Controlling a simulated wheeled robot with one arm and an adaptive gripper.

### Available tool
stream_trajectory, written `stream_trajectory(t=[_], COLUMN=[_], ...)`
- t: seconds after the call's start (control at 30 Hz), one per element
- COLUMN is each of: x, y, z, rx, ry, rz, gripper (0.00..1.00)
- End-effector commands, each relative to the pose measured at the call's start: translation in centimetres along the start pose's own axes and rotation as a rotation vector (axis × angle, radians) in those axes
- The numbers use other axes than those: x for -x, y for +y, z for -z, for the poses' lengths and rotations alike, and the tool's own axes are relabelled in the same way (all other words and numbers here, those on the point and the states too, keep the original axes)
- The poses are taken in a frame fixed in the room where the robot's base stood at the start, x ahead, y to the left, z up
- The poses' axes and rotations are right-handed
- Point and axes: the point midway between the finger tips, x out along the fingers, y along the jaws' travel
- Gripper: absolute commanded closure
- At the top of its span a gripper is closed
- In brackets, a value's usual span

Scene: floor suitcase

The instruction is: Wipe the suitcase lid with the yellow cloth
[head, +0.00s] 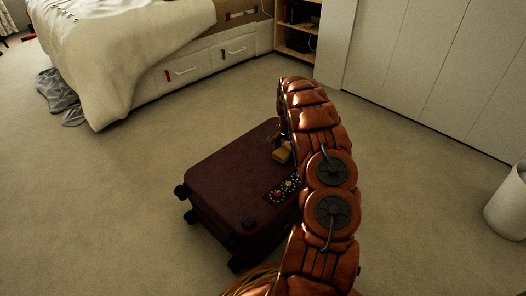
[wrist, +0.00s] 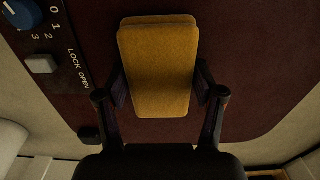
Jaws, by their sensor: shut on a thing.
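The dark red suitcase (head: 222,177) lies flat on the carpet in the head view, partly hidden behind my arm. Its lid (wrist: 230,30) fills most of the wrist view. The yellow cloth (wrist: 158,65), a thick folded pad, is between the two fingers of my gripper (wrist: 160,90), which is shut on it. In the head view the cloth (head: 282,152) shows at the far right part of the lid, beside my arm. It looks on or just above the lid; I cannot tell if it touches.
A lock panel with a blue dial (wrist: 22,14) and a grey button (wrist: 41,64) is left of the cloth in the wrist view. A bed (head: 120,50) stands at the back left, a white bin (head: 508,205) at the right. The carpet left of the suitcase is clear.

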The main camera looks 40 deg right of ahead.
Motion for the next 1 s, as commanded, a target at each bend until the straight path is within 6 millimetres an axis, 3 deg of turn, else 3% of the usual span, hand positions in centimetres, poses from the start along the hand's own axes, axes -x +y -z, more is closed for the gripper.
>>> stream_trajectory(t=[1.0], x=[0.1], y=[-0.1], z=[-7.5], rx=[-0.015], ry=[-0.001], rz=[-0.001], gripper=[0.6])
